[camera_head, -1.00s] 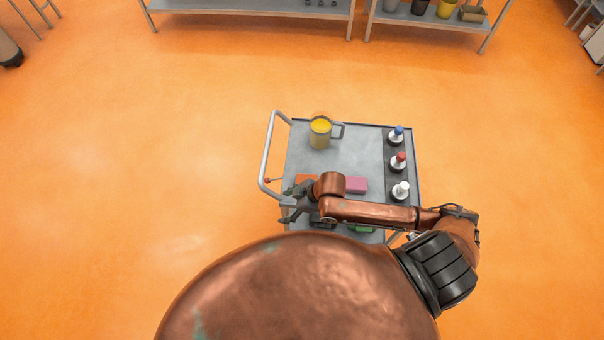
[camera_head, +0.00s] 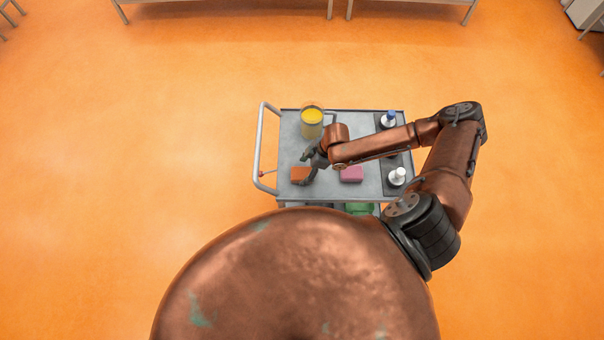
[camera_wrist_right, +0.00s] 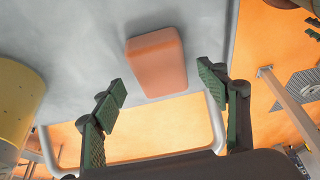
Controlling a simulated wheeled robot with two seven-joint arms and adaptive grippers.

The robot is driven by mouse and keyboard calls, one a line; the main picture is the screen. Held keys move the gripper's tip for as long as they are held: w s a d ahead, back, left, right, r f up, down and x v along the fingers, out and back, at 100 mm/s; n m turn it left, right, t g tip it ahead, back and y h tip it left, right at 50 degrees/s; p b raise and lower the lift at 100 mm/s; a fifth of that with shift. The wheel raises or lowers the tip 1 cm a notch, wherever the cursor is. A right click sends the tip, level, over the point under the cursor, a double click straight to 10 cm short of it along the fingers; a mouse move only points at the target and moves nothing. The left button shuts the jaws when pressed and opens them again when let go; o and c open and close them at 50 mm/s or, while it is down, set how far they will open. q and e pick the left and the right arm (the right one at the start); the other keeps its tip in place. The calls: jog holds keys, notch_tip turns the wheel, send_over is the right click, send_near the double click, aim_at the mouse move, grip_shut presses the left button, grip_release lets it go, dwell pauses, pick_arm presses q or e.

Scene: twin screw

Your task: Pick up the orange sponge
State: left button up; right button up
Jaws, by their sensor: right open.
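The orange sponge (camera_head: 299,174) lies on the grey cart top (camera_head: 350,125), near its left edge by the handle. In the right wrist view the sponge (camera_wrist_right: 157,62) is a rounded orange block beyond the fingertips and between their lines, not touched by them. My right gripper (camera_head: 309,166) is over the cart beside the sponge and hides part of it in the head view. In the wrist view its two green-padded fingers (camera_wrist_right: 160,85) are spread wide with nothing between them. My left gripper is not in view.
A pink sponge (camera_head: 351,174) lies to the right of the orange one. A yellow container (camera_head: 312,122) stands at the cart's back left. Bottles with a blue cap (camera_head: 389,119) and a white cap (camera_head: 397,176) stand on the dark right strip. The cart's handle (camera_head: 259,145) rises at the left.

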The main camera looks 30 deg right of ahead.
aim_at(303, 173)
jog(key=shift+x, duration=1.1)
jog(key=shift+a+f, duration=0.15)
jog(key=shift+f, duration=0.05)
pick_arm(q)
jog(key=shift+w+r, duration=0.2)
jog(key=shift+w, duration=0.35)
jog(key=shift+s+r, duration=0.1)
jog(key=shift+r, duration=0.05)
pick_arm(e)
jog(key=shift+f, duration=0.25)
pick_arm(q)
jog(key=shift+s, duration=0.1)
pick_arm(e)
jog(key=c, duration=1)
